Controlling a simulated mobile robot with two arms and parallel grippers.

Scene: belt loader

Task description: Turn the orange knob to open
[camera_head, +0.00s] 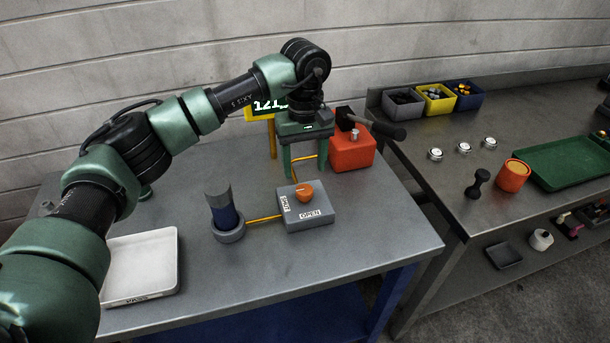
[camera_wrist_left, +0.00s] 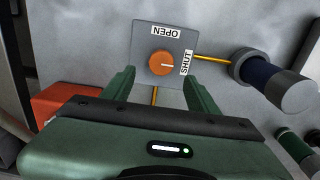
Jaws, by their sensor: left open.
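The orange knob (camera_head: 304,193) sits on top of a grey box (camera_head: 318,215) with SHUT and OPEN labels. In the left wrist view the knob (camera_wrist_left: 162,63) shows a white pointer line directed at the SHUT label (camera_wrist_left: 186,62). The OPEN label (camera_wrist_left: 166,31) is on the adjacent side. My left gripper (camera_head: 305,164) points down, above and behind the box in the head view. Its fingers (camera_wrist_left: 158,80) are spread and empty, apart from the knob. My right gripper is not in view.
A dark blue cylinder (camera_head: 222,207) stands in a grey ring left of the box, joined by a yellow line. A red block (camera_head: 350,152) stands behind right. A white tray (camera_head: 140,265) lies at left. The table front is clear.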

